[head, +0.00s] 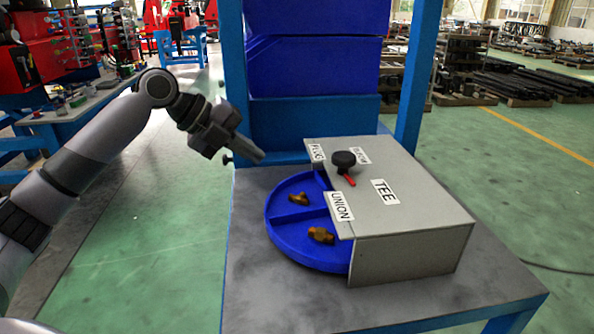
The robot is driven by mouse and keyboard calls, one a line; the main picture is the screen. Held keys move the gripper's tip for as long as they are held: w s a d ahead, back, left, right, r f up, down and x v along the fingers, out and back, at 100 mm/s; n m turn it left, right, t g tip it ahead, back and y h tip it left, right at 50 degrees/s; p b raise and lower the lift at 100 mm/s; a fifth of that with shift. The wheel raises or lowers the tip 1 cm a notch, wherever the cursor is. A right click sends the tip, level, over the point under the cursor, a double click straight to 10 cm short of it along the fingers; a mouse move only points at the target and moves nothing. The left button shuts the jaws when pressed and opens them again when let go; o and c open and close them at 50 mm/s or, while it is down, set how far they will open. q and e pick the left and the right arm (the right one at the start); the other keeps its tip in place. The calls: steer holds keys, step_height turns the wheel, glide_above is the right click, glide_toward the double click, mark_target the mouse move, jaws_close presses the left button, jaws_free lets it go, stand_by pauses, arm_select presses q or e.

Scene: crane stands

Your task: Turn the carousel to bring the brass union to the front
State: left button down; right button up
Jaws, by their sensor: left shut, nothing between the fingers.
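The blue round carousel (281,247) lies on the grey table, its left part exposed and the rest hidden under a grey cover (412,227). Two brass fittings show in separate compartments: a smaller one (298,199) farther back and a larger one (320,235) nearer. I cannot tell for sure which is the union. A black knob (343,159) with a red pointer (349,180) sits on the cover; the pointer aims toward the near side, between the UNION (341,207) and TEE (384,191) labels. My left gripper (260,156) is shut and empty, behind and left of the carousel, apart from it.
The cover also carries a PLUG label (317,152) and another partly hidden behind the knob. Blue bins (315,68) stand in a blue frame at the table's back. The grey table (252,290) is clear left of and in front of the carousel.

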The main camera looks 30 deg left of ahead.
mark_target(320, 177)
arm_select(q)
steer(key=x, duration=0.9)
steer(key=shift+d, duration=0.1)
steer(key=w+d, duration=0.2)
steer(key=shift+w+d+f+p, duration=0.15)
steer(key=shift+w+f+p, duration=0.1)
steer(key=shift+p, duration=0.15)
steer(key=shift+w+d, duration=0.35)
steer(key=shift+w, duration=0.05)
arm_select(e)
steer(key=shift+s+r, duration=0.1)
steer(key=shift+r, duration=0.15)
arm_select(q)
steer(key=shift+w+d+r+p, duration=0.1)
steer(key=shift+w+d+p, duration=0.2)
steer(key=shift+w+p, duration=0.25)
steer(key=shift+w, duration=0.1)
arm_select(e)
steer(key=shift+s+d+r, duration=0.15)
steer(key=shift+d+r, duration=0.05)
